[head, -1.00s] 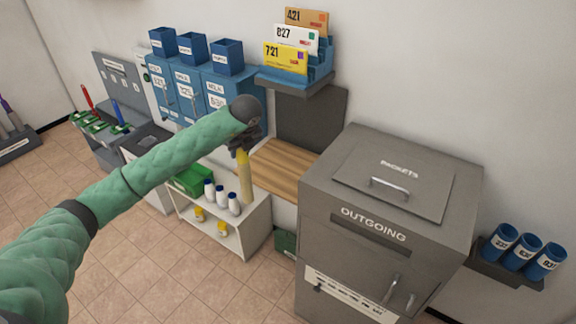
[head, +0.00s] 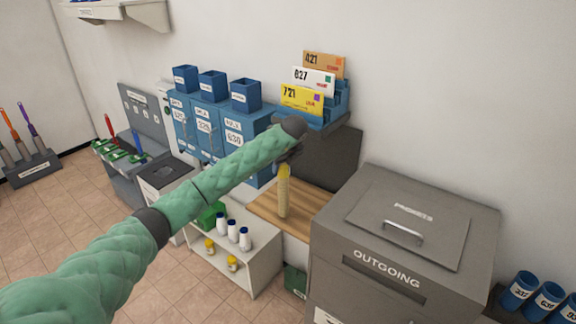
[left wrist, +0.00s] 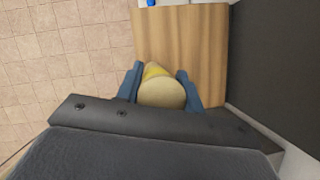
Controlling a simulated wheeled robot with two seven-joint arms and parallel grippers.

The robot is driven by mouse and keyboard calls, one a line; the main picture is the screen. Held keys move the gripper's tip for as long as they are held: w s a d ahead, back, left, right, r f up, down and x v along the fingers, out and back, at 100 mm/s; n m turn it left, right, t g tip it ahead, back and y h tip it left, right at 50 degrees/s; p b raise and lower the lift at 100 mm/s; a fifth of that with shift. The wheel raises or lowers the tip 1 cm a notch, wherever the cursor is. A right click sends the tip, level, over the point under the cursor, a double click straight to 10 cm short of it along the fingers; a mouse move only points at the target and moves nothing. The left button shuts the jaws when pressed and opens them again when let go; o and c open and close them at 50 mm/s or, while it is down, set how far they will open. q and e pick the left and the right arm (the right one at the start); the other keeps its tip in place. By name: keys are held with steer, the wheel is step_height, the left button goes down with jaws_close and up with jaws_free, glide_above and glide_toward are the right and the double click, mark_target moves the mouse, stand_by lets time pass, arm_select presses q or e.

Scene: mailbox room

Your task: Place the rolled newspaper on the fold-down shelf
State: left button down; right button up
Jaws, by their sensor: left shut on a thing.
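The rolled newspaper (head: 283,192) is a pale yellow roll, held upright below my left gripper (head: 285,165). My left gripper is shut on its upper part; in the left wrist view the blue fingers sit on both sides of the roll (left wrist: 162,92). The fold-down shelf (head: 262,204) is a wooden board that is folded out from a dark wall panel. In the head view the roll overlaps the board. In the left wrist view the board (left wrist: 180,35) lies beneath the roll; I cannot tell whether they touch. My right gripper is not in view.
A grey outgoing parcel box (head: 405,240) stands right of the shelf. A white low rack (head: 262,262) with bottles stands at its front left. A blue letter holder (head: 330,115) with several envelopes sits above it, and blue mailboxes (head: 205,118) hang to the left.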

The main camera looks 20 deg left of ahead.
arm_select(q)
steer(key=w, duration=0.1)
steer(key=w+d+f, duration=0.1)
steer(key=w, duration=0.1)
steer(key=shift+w+d+f, duration=0.15)
steer(key=shift+w+f, duration=0.05)
steer(key=shift+f, duration=0.1)
steer(key=c, duration=0.9)
jaws_free()
steer(key=shift+c, duration=0.2)
steer(key=shift+o, duration=0.2)
steer(key=shift+r, duration=0.15)
